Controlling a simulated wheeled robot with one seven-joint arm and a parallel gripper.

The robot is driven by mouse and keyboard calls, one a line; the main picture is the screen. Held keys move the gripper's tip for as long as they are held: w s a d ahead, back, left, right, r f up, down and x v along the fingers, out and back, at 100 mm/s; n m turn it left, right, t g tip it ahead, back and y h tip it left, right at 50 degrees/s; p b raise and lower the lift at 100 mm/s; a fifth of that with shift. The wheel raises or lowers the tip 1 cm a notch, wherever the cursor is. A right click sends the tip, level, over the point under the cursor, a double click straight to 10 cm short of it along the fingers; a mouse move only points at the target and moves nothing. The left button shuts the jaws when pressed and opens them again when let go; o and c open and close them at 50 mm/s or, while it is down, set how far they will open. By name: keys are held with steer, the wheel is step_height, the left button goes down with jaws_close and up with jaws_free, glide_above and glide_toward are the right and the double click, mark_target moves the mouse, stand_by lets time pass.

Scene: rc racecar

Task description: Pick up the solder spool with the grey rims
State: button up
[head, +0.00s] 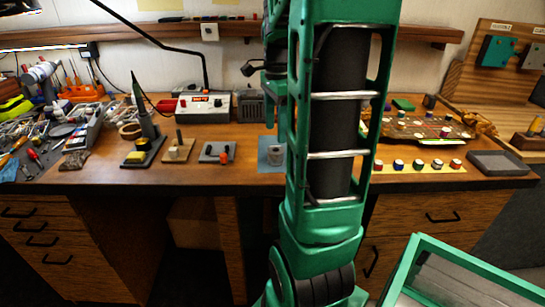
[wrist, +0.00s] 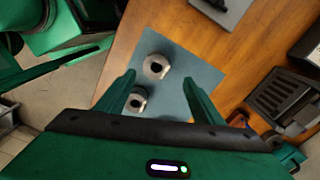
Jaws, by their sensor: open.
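Two small spools sit on a blue-grey mat (wrist: 190,66) in the wrist view. The upper spool (wrist: 157,66) has a pale grey rim around a dark centre. The lower spool (wrist: 138,100) looks much alike, lies close to my left finger and is partly hidden. I cannot tell for sure which one has the grey rims. My gripper (wrist: 159,78) is open and empty above the mat, its fingers spread either side of the spools. In the head view the mat (head: 264,143) and one spool (head: 276,154) show left of my arm, which hides the rest.
A grey plate with a red-topped item (head: 224,158) stands left of the mat. A soldering station (head: 203,106) stands behind. Several paint pots (head: 418,164) and a grey tray (head: 498,163) are on the right. A dark slotted box (wrist: 278,96) lies right of the mat.

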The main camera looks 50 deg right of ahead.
mark_target(275, 151)
step_height(275, 151, down, 3)
steer(key=shift+f, duration=0.1)
steer(key=f, duration=0.4)
steer(key=shift+s+a+f, duration=0.2)
steer(key=shift+s+a, duration=0.05)
steer(key=shift+a, duration=0.1)
steer(key=shift+f, duration=0.55)
steer(key=c, duration=1.3)
